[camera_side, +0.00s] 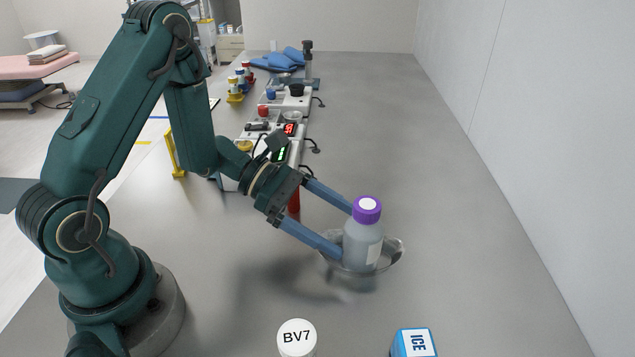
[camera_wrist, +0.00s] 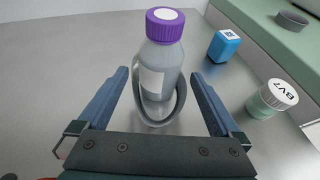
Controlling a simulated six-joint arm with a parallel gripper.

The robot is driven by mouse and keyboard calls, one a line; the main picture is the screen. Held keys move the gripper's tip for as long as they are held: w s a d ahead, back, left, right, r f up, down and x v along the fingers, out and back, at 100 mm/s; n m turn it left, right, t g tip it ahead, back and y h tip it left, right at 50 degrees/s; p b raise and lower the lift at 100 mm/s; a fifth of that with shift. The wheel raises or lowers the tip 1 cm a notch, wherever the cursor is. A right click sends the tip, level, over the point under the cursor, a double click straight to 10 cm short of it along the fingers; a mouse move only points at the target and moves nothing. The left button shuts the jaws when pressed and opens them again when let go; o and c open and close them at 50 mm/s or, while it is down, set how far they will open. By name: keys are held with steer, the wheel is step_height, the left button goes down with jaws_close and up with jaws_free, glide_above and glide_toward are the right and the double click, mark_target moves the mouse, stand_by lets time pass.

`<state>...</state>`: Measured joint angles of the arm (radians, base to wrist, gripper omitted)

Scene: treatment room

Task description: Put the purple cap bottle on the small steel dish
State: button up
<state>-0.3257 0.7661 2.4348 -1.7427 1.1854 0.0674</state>
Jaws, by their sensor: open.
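The purple cap bottle (camera_side: 363,240) is grey with a white label and stands upright in the small steel dish (camera_side: 393,258), which is a shallow shiny bowl. My gripper (camera_side: 343,232) is open, with its two blue fingers reaching toward the bottle from the left. In the wrist view the bottle (camera_wrist: 160,62) stands ahead of my gripper (camera_wrist: 162,88), with a finger on each side and gaps between fingers and bottle. The dish rim (camera_wrist: 180,105) shows around the bottle's lower part. The bottle's base is partly hidden by the dish wall.
A white-lidded BV7 jar (camera_side: 297,338) and a blue ICE box (camera_side: 413,343) stand at the front. They also show right in the wrist view, as the jar (camera_wrist: 272,98) and the box (camera_wrist: 224,45). Several devices line the back left. The table's right side is clear.

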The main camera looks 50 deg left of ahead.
steer(key=v, duration=0.6)
steer(key=shift+s+a+r, duration=0.2)
steer(key=shift+a, duration=0.1)
steer(key=s+d+r+m+g+y, duration=0.5)
steer(key=s+m, duration=0.3)
steer(key=m, duration=0.4)
steer(key=s+a+r+m+t+y, duration=0.3)
steer(key=m+y, duration=0.4)
steer(key=m, duration=0.4)
steer(key=shift+s+a+r+t, duration=0.25)
steer(key=shift+a+r+t, duration=0.1)
steer(key=shift+a+t, duration=0.6)
steer(key=shift+a, duration=0.15)
